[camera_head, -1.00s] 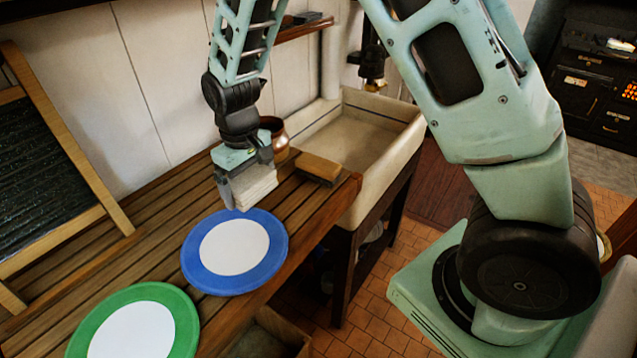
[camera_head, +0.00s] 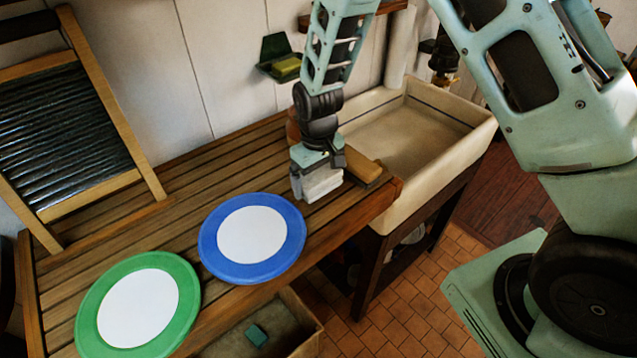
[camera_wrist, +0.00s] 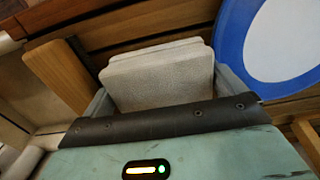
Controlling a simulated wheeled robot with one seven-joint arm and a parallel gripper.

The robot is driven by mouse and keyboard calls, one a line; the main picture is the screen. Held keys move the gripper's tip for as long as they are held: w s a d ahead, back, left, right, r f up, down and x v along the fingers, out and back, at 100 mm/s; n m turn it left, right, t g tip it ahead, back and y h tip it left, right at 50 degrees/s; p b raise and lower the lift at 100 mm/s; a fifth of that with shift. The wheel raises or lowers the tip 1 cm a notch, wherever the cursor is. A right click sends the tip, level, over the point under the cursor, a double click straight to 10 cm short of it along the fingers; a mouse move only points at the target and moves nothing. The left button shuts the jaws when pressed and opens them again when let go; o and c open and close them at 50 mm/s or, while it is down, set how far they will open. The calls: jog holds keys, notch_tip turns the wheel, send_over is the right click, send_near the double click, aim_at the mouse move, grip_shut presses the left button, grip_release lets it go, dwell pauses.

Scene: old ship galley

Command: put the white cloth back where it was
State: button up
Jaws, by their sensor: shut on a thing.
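My gripper (camera_head: 318,178) is shut on the white cloth (camera_head: 322,186), a folded, pale stack. The cloth hangs from the fingers over the slatted wooden counter (camera_head: 225,160), up and to the right of the blue-rimmed plate (camera_head: 210,240). I cannot tell whether its lower edge touches the slats. In the wrist view the cloth (camera_wrist: 160,80) stands out between the fingers, with the blue-rimmed plate (camera_wrist: 232,40) to its right and a wooden block (camera_wrist: 62,75) to its left. My gripper hides part of the counter behind it.
The wooden block (camera_head: 362,165) lies at the counter's right end, close to my gripper. A stone sink (camera_head: 480,130) adjoins there. A green-rimmed plate (camera_head: 95,310) sits at the front left, and a washboard (camera_head: 130,150) leans behind. A brown pot (camera_head: 292,125) is mostly hidden.

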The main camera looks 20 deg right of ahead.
jog(key=shift+f+p, duration=0.5)
jog(key=shift+f, duration=1.1)
